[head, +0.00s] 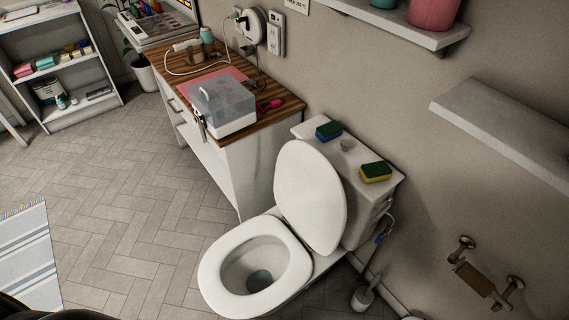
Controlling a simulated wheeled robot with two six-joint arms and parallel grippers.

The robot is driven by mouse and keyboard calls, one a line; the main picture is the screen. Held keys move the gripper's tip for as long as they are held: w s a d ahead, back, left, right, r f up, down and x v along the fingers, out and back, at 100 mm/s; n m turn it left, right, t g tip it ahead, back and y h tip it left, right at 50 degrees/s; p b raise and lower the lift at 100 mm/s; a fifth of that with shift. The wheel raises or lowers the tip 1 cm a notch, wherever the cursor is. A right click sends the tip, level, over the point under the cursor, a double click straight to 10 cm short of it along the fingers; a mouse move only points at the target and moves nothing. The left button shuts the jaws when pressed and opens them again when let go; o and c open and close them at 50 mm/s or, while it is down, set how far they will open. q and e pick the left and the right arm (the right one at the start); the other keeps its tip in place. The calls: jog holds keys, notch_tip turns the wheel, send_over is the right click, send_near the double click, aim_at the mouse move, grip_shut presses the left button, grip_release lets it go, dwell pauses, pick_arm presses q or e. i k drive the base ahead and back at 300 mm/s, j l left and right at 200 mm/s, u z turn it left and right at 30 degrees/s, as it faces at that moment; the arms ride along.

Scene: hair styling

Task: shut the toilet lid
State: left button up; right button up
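The white toilet stands at the lower middle of the head view. Its lid (311,197) is raised and leans back towards the cistern (349,156). The seat ring (214,275) lies down on the bowl, and the dark water in the bowl (259,281) shows through it. Neither of my grippers is in view. A dark shape at the bottom left edge is too cropped to make out.
Two sponges, one blue-green (329,130) and one green-yellow (376,172), lie on the cistern. A wooden-topped cabinet (262,112) stands left of the toilet. A toilet brush (362,297) and paper holder (474,279) are on the right.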

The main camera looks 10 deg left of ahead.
aim_at(308, 191)
jog(key=k+l+z, duration=0.1)
jog(key=l+z, duration=0.2)
jog(key=l, duration=0.7)
jog(key=l+z, duration=0.3)
jog(key=l, duration=0.7)
